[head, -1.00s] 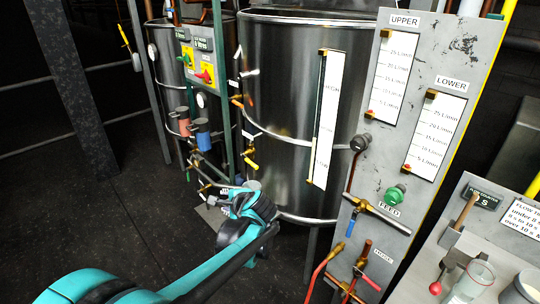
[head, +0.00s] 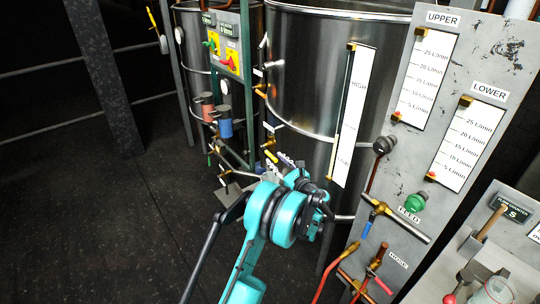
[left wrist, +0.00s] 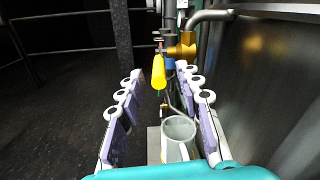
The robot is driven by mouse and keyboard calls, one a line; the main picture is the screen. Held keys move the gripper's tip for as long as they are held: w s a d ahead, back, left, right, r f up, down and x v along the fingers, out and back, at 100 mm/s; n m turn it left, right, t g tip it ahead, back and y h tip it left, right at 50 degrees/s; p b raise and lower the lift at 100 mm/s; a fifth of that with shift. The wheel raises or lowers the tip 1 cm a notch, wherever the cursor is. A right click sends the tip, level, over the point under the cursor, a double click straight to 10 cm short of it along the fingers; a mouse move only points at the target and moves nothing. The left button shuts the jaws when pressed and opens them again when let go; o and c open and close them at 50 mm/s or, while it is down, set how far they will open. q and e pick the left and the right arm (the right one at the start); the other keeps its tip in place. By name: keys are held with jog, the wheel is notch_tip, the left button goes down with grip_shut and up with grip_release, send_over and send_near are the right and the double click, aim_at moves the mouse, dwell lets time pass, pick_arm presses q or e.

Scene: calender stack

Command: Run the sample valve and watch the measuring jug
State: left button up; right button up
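The sample valve shows in the left wrist view as a brass body (left wrist: 186,48) with a yellow lever handle (left wrist: 158,72). The lever appears between the fingertips of my left gripper (left wrist: 158,80), which is open; I cannot tell whether any finger touches it. A pale open-topped jug (left wrist: 179,130) stands below the valve, seen from above between the fingers; its fill level is not readable. In the head view my left gripper (head: 283,166) is beside the steel tank, close to the yellow lever (head: 271,157), and my arm hides the jug. My right gripper is not in view.
The tall steel tank (head: 310,85) stands close on the right of the gripper. A gauge panel (head: 455,120) with feed and hose valves is farther right. A bench (head: 455,270) holds a clear beaker (head: 478,278). The dark floor (head: 100,230) at left is clear.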

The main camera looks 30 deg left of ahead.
aim_at(265, 150)
pick_arm(q)
jog(key=b+x, duration=0.1)
jog(key=x, duration=0.5)
jog(key=shift+s, duration=0.1)
grip_shut()
